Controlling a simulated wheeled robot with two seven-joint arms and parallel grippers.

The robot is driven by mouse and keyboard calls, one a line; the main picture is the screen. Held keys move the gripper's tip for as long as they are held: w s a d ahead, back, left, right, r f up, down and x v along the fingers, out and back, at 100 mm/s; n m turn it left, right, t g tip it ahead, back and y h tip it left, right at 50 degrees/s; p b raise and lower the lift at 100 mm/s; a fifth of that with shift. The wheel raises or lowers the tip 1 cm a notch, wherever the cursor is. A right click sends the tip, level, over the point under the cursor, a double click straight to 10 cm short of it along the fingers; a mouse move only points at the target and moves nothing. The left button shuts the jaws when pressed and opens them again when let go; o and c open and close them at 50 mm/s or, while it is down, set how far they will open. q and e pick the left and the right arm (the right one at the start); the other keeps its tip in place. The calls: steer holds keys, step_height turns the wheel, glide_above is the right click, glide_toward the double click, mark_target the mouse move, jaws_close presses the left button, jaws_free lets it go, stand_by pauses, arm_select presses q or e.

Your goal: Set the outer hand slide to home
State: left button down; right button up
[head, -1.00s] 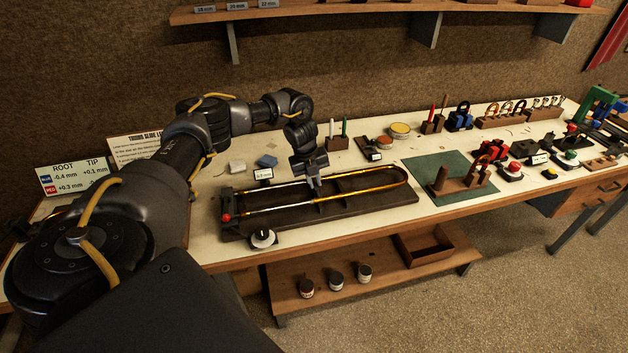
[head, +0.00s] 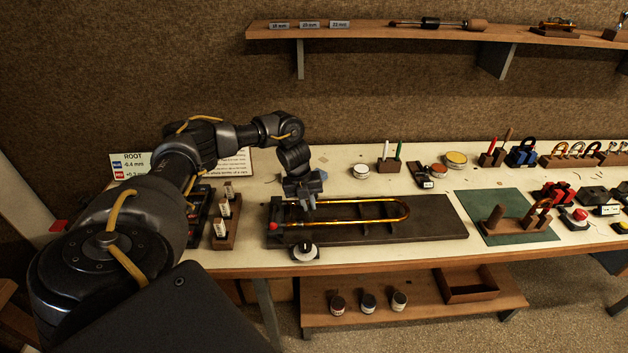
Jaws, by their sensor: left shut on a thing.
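The outer hand slide (head: 375,221) is a long brass U-shaped tube lying along a dark wooden board (head: 440,218) in the head view. Its bow points right and stops short of the board's right end. Its left end lies close to the red-tipped stop (head: 273,225) at the board's left. My left gripper (head: 310,204) reaches down over the left part of the slide and is shut on it; the fingers hide the exact contact. My right gripper is out of view.
A round black and white dial (head: 304,250) stands at the board's front left. A small block rack (head: 226,232) is left of the board. A green mat (head: 487,232) with wooden posts lies to the right.

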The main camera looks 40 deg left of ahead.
arm_select(q)
steer(key=shift+s+a, duration=0.1)
steer(key=shift+a, duration=0.1)
steer(key=c, duration=1.4)
jaws_free()
steer(key=shift+s+a, duration=0.1)
steer(key=shift+s, duration=0.05)
steer(key=shift+c, duration=0.2)
steer(key=shift+r, duration=0.1)
steer(key=shift+r, duration=0.25)
step_height(320, 180, up, 10)
steer(key=s+a, duration=0.1)
steer(key=shift+s+a+b, duration=0.2)
steer(key=shift+s+b, duration=0.05)
steer(key=shift+b, duration=0.2)
